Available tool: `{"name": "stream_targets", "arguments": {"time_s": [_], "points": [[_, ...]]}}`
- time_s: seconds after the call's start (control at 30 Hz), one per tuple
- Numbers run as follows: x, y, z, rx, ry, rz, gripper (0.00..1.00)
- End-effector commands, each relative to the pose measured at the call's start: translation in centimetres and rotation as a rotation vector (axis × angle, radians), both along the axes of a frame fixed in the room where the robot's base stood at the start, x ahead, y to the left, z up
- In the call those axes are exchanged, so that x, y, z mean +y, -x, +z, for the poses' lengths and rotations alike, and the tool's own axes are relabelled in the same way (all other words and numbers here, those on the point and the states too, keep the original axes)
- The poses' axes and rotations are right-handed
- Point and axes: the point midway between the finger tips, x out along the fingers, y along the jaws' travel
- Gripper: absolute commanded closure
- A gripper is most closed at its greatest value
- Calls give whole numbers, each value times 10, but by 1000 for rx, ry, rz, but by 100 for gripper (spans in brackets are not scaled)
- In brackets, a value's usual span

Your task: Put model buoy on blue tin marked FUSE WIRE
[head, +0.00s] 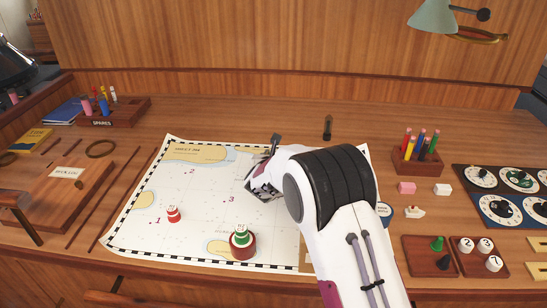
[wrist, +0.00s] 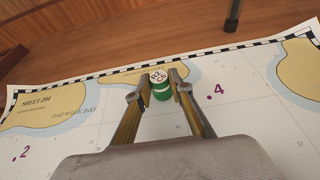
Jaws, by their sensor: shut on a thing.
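My gripper (head: 262,178) is over the upper right part of the chart in the head view. In the wrist view (wrist: 157,88) its two fingers are shut on a small green model buoy (wrist: 162,92) with a white, marked top. Whether the buoy touches the chart is unclear; the head view hides it behind my gripper. A small blue tin (head: 385,209) with a pale label shows just right of my arm in the head view. It is partly hidden and its lettering is too small to read.
Right of my arm are a pen holder (head: 417,160), a pink block (head: 407,188), a white block (head: 442,190) and wooden trays (head: 422,266).

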Motion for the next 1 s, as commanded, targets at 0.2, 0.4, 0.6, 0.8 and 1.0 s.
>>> {"name": "stream_targets", "arguments": {"time_s": [0.2,0.4,0.6,0.8,1.0], "points": [[0,0,3,-1,0,0,93],[0,0,16,-2,-1,0,93],[0,-1,42,-3,-3,-1,93],[0,0,70,-3,-2,-1,93],[0,0,90,-3,-2,-1,93]]}}
